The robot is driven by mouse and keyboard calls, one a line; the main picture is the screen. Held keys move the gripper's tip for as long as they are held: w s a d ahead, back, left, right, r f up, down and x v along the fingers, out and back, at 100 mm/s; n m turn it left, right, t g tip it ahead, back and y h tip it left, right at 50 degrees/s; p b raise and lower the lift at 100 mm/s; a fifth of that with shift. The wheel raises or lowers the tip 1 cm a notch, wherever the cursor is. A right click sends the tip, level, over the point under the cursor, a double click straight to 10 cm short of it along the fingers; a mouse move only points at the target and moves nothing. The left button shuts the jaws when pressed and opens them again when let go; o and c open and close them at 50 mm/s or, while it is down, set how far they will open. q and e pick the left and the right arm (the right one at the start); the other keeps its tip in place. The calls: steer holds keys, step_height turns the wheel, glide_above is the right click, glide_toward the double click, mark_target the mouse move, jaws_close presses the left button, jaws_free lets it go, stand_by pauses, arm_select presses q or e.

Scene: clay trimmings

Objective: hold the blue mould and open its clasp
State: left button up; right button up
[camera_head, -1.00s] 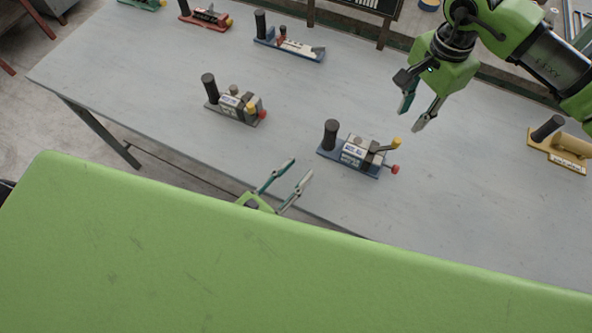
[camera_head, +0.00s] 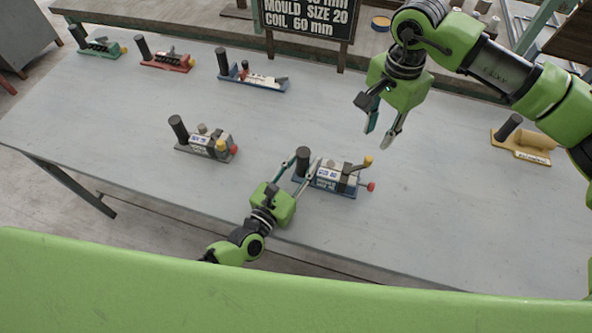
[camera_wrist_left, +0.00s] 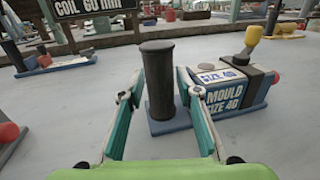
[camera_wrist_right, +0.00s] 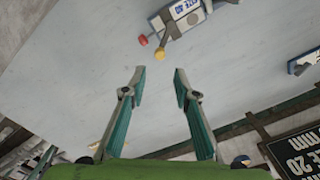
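The blue mould (camera_head: 345,190) stands on the near middle of the table. It has a black upright post (camera_head: 302,158) at its left end and a grey block with a "SIZE 40" label. A yellow-tipped lever (camera_head: 368,161) and a red knob (camera_head: 371,187) are at its right end. My left gripper (camera_head: 301,170) is open, its fingers on either side of the post; in the left wrist view (camera_wrist_left: 160,82) gaps show beside the post. My right gripper (camera_head: 378,139) is open and empty, above and behind the mould. The right wrist view shows the mould (camera_wrist_right: 187,14) ahead of it.
A grey mould (camera_head: 205,146) stands to the left. Green, red and blue-based tools (camera_head: 252,82) line the back left, and a yellow tool (camera_head: 524,146) stands at right. A sign (camera_head: 308,20) reads "MOULD SIZE 20". The table is clear right of the blue mould.

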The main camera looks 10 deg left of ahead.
mark_target(369, 158)
arm_select(q)
steer(key=shift+w, duration=0.1)
jaws_close()
arm_select(e)
steer(key=shift+o, duration=0.5)
step_height(369, 158, down, 9)
steer(key=m, duration=0.6)
steer(key=shift+f+m, duration=0.2)
steer(key=shift+m, duration=0.2)
steer(key=shift+c, duration=0.3)
